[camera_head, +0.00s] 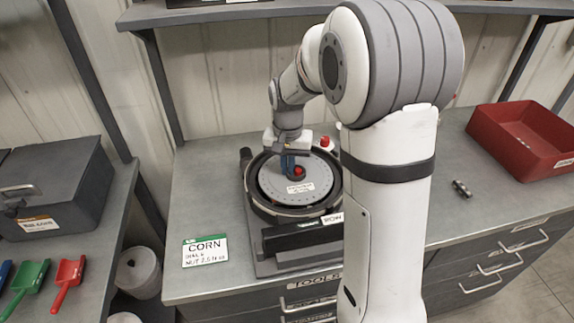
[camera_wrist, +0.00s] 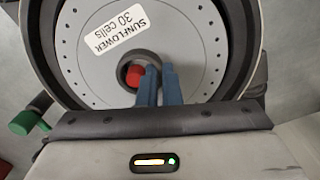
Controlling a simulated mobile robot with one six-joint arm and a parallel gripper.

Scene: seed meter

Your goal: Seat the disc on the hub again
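The disc (camera_head: 275,184) is a round grey plate with small holes near its edge and a "SUNFLOWER 30 cells" label. It lies within the dark round housing of the seed meter (camera_head: 247,198); the wrist view shows the disc (camera_wrist: 195,40) face on. A red hub piece (camera_wrist: 133,76) shows left of centre in its dark middle opening. My gripper (camera_wrist: 160,70) has two blue fingers close together at the right side of this opening, seemingly pinching its rim. The fingertips are partly hidden, as is the disc's seating depth.
A red knob (camera_head: 325,142) sits behind the meter. A "CORN" card (camera_head: 205,251) lies to its left on the bench. A red bin (camera_head: 515,143) and a small dark object (camera_head: 462,189) are at right. The bench left of the meter is mostly clear.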

